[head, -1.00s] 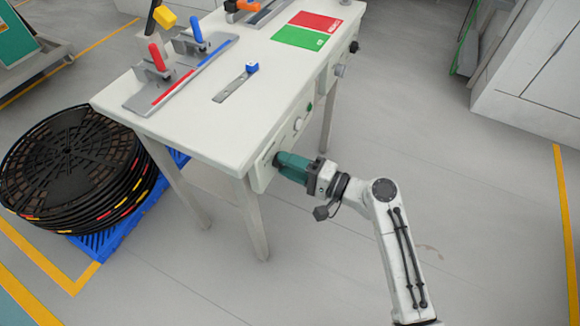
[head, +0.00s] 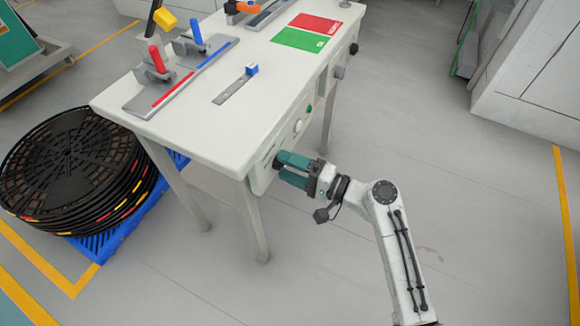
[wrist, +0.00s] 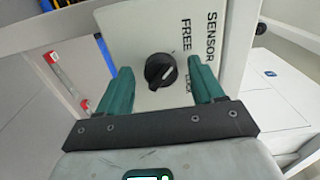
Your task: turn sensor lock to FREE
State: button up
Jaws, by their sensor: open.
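The sensor lock is a round black knob (wrist: 157,71) on a white panel (wrist: 140,25) lettered SENSOR, FREE and LOCK, with the lettering turned sideways in the wrist view. A short pale mark shows on the knob's right part; I cannot tell which word it points to. My gripper (wrist: 160,82) is open, its two green fingers on either side of the knob in that picture, with visible space between each finger and the knob. In the head view my gripper (head: 279,166) is at the table's near end panel, fingers apart.
The white table (head: 200,135) carries red and blue levers, a small blue-tipped strip and a red and green card (head: 306,30). Other controls line its right side. Black reels (head: 75,165) stand on a blue pallet at left. The floor at right is clear.

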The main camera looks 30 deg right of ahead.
jog(key=v, duration=1)
jog(key=shift+s+d, duration=0.2)
jog(key=shift+s, duration=0.1)
jog(key=s+a+f+n+g+h, duration=0.3)
jog(key=s+f+n+g+h, duration=0.2)
jog(key=s+f+n+g, duration=0.5)
jog(key=s+d+g+h, duration=0.4)
jog(key=s+h, duration=0.2)
jog(key=s, duration=0.5)
notch_tip(320, 180, up, 16)
jog(key=p, duration=1.6)
jog(key=shift+w+d+r, duration=0.2)
jog(key=shift+w+d, duration=0.05)
jog(key=shift+d, duration=0.05)
